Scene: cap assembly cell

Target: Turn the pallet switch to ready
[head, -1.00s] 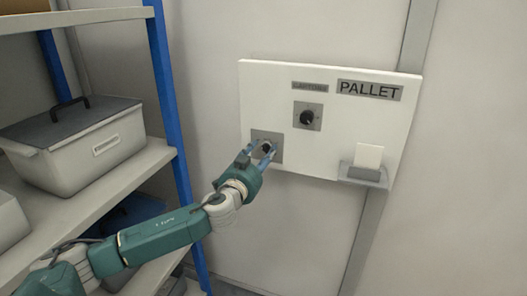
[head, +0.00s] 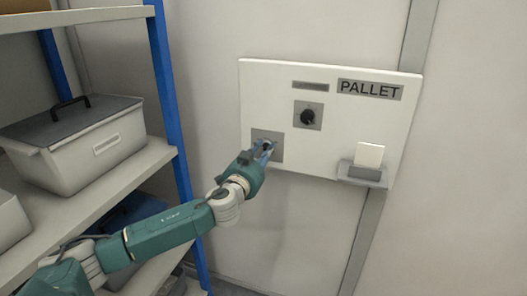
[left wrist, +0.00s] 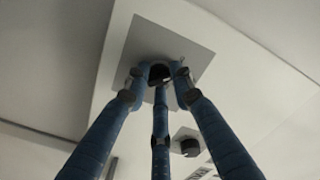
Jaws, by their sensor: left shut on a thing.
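A white panel (head: 345,110) on the wall bears a "PALLET" label (head: 370,90) and two black rotary knobs on grey plates. My left gripper (head: 265,148) is at the lower-left knob (head: 268,145), its blue fingers shut on it. In the left wrist view the fingers (left wrist: 160,82) close around this dark knob (left wrist: 160,73) from several sides, hiding much of it, so its pointing direction cannot be told. The upper knob (head: 308,117) is free; it also shows in the left wrist view (left wrist: 189,145). My right gripper is not in view.
A small holder (head: 362,173) with a white card (head: 369,155) is at the panel's lower right. A shelf with blue posts (head: 168,100) stands at the left, bearing a grey lidded bin (head: 85,158). The wall right of the panel is clear.

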